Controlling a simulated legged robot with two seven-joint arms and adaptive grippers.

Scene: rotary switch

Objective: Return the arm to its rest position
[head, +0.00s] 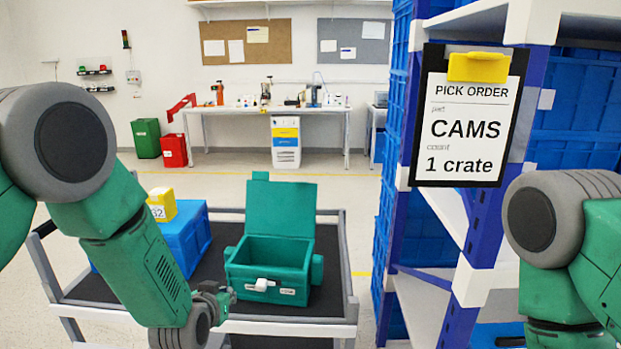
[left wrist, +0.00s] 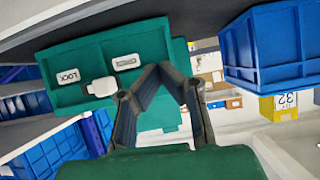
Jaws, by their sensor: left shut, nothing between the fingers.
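A green box (head: 275,266) with its lid (head: 281,207) standing open sits on the cart. A white rotary switch (head: 263,284) is on its front face and also shows in the left wrist view (left wrist: 101,88). There it lies between a LOCK label (left wrist: 68,76) and a second label (left wrist: 126,62). My left gripper (head: 229,294) is low and left of the switch in the head view. In the left wrist view its fingertips (left wrist: 163,70) meet, empty, and appear apart from the switch. My right arm shows at the right edge; its gripper is not seen.
The dark-topped cart (head: 335,306) also carries a blue crate (head: 186,240) with a yellow tag, partly behind my left arm. A blue-and-white shelf (head: 440,270) with a PICK ORDER sign (head: 468,120) stands at the right. Open floor lies behind the cart.

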